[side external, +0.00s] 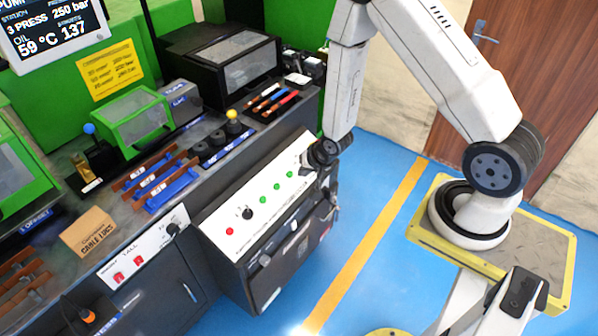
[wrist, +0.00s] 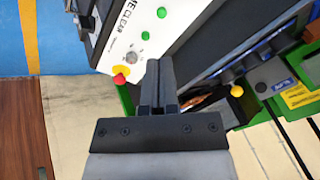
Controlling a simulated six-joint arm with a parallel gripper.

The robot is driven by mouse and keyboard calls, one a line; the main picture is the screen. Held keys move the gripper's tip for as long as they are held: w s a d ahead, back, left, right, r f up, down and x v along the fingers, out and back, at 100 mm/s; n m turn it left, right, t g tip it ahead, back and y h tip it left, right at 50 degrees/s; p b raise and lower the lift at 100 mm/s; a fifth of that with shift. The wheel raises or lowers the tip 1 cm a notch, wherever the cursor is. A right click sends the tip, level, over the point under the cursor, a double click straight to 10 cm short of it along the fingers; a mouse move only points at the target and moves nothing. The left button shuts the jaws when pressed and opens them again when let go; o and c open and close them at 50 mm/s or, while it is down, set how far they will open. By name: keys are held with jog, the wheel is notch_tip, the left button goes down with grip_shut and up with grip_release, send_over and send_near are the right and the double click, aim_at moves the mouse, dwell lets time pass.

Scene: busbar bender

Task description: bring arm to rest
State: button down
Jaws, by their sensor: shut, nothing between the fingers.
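My gripper (wrist: 160,68) is shut and empty in the wrist view, its two dark fingers side by side. In the side external view my white arm hangs down at the centre, and the dark wrist and gripper (side external: 331,185) are at the right end of the sloped control panel (side external: 243,212). The gripper is small and dark there, and I cannot tell whether it touches the panel. In the wrist view the panel (wrist: 146,48), with green buttons and a red and yellow knob (wrist: 120,74), lies just beyond and left of the fingers.
The bench holds a cardboard box (side external: 88,232), a green-framed cover (side external: 134,119), a black cabinet (side external: 222,62) and racks of coloured-handled tools (side external: 272,101). A monitor (side external: 52,30) stands at the back left. Blue floor with a yellow line (side external: 375,235) is clear between bench and my base.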

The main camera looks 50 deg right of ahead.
jog(key=s+a+r+n+g, duration=0.1)
jog(key=s+a+r+n, duration=0.2)
jog(key=r, duration=0.6)
jog(key=s+a+r+n+g, duration=0.2)
jog(key=s+r+n, duration=0.4)
jog(key=r, duration=0.4)
jog(key=shift+s+a+n, duration=0.3)
jog(key=shift+s+a, duration=0.25)
jog(key=shift+a, duration=0.1)
